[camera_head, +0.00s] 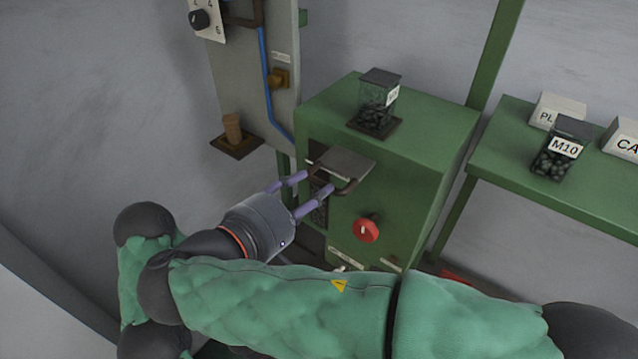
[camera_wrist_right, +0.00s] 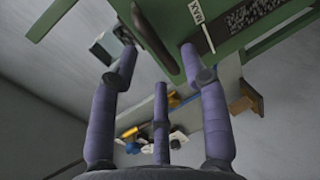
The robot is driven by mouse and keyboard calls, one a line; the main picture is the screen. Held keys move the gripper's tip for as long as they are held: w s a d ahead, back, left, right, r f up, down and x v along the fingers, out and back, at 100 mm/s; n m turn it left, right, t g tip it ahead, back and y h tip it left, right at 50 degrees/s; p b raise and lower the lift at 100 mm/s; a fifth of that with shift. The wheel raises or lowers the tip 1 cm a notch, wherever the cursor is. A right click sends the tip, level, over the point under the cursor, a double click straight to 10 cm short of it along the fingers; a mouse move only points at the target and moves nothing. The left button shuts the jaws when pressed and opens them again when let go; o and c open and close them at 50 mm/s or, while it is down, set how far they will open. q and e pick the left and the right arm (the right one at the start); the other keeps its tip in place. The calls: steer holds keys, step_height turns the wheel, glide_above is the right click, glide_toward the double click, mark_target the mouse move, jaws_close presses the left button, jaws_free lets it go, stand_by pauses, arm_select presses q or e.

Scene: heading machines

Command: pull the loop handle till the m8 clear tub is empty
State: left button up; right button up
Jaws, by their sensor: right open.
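The clear tub (camera_head: 378,92) with dark pieces in its lower part stands on top of the green machine (camera_head: 420,150); its label is too small to read surely. A dark brown curved bar, which looks like the loop handle (camera_head: 352,186), sticks out of the machine's front below a grey plate. In the right wrist view, the dark bar (camera_wrist_right: 153,38) runs between my purple fingertips. My right gripper (camera_head: 312,182) is open at the handle, its fingers on either side; I cannot tell whether they touch it. My left gripper is not in view.
A red knob (camera_head: 366,229) sits on the machine's front, below the handle. A grey panel (camera_head: 250,75) with a blue cable stands behind at left. A green table (camera_head: 525,185) at right holds a tub labelled M10 (camera_head: 558,150) and white signs. A MAX label (camera_wrist_right: 202,30) shows near the bar.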

steer(key=v, duration=0.8)
steer(key=shift+f, duration=0.2)
